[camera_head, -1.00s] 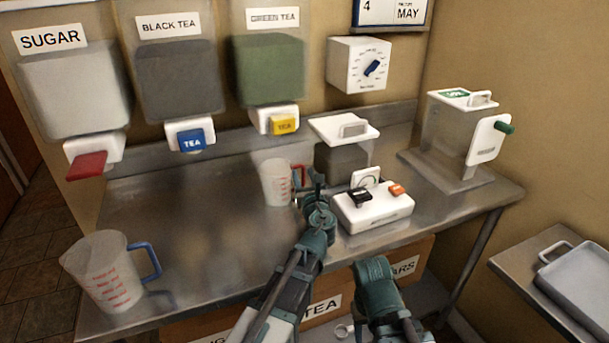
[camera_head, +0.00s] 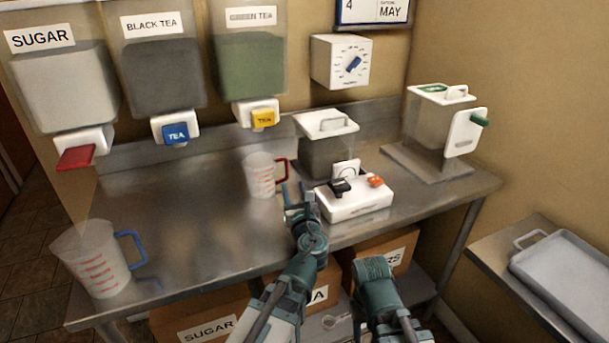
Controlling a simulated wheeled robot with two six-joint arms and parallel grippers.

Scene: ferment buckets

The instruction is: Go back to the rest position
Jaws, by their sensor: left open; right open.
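My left gripper (camera_head: 299,193) is open and empty. It hovers over the front part of the steel table (camera_head: 190,225), just left of the white box with black and orange switches (camera_head: 354,199). A measuring cup with a red handle (camera_head: 262,177) stands behind and left of it, apart from the fingers. My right arm (camera_head: 376,285) is low at the front of the table; its fingers are hidden or hard to make out. A larger measuring jug with a blue handle (camera_head: 95,262) stands at the table's left front.
Sugar (camera_head: 68,90), black tea (camera_head: 163,75) and green tea (camera_head: 250,65) dispensers hang on the wall. A lidded clear container (camera_head: 328,150) and a green-handled dispenser (camera_head: 428,125) stand at the back right. A side table holds a grey tray (camera_head: 575,270). Cardboard boxes (camera_head: 212,312) sit below.

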